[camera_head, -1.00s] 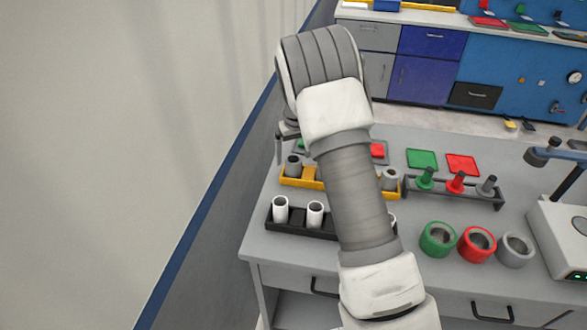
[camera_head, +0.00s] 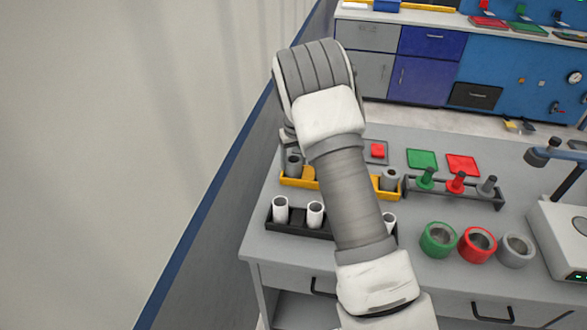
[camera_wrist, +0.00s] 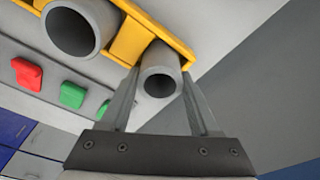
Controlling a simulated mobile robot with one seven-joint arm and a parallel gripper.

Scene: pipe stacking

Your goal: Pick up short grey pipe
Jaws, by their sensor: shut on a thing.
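My gripper (camera_wrist: 161,88) is shut on a short grey pipe (camera_wrist: 160,76), with one finger on each side of it in the wrist view. The pipe stands at the end of the yellow rack (camera_wrist: 130,42). In the head view this grey pipe (camera_head: 293,165) is at the left end of the yellow rack (camera_head: 299,183). My arm hides most of my gripper and the middle of the rack there. A second, wider-looking grey pipe (camera_wrist: 78,28) stands in the rack in the wrist view.
A black rack with white pipes (camera_head: 315,213) stands in front of the yellow rack. To the right are a rack with green, red and grey pegs (camera_head: 456,183) and three rings (camera_head: 477,244). The wall (camera_head: 200,220) is close on the left.

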